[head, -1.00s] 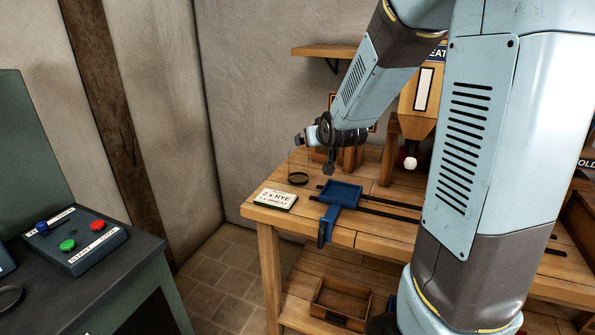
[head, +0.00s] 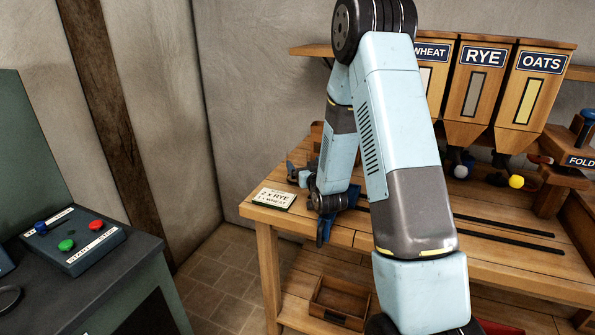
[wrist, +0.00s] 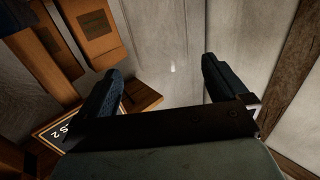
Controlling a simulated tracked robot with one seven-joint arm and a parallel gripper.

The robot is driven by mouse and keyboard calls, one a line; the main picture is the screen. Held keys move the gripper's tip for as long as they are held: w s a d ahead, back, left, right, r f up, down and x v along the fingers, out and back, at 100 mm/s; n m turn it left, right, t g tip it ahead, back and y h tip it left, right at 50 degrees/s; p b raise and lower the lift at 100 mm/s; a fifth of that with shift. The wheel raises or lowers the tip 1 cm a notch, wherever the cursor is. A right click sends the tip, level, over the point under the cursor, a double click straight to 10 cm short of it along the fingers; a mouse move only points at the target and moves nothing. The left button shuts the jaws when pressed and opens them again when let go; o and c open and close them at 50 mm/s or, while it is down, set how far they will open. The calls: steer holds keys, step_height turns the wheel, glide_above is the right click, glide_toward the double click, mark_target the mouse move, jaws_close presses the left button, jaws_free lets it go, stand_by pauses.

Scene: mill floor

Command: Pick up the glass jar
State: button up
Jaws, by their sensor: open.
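I cannot make out a glass jar for certain in either view. In the wrist view a small pale highlight shows between my fingers against the grey wall; I cannot tell whether it lies on glass. My gripper (head: 293,170) is at the left end of the wooden bench, low above its back left part, beyond the order card. In the wrist view my gripper (wrist: 160,72) has its two dark fingers wide apart, with nothing clearly held. My arm hides part of the bench behind it.
The wooden bench (head: 490,252) carries an order card (head: 274,198) and dark rails. Hoppers marked wheat (head: 432,65), rye (head: 480,85) and oats (head: 538,90) hang behind at right. A button panel (head: 75,240) stands at left. An open wooden box (head: 340,303) sits below.

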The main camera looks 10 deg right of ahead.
mark_target(294, 151)
steer(key=shift+w+a, duration=0.2)
steer(key=shift+w, duration=1.65)
steer(key=shift+w+a, duration=0.2)
steer(key=shift+w, duration=1.65)
steer(key=shift+c, duration=0.2)
steer(key=c, duration=1.4)
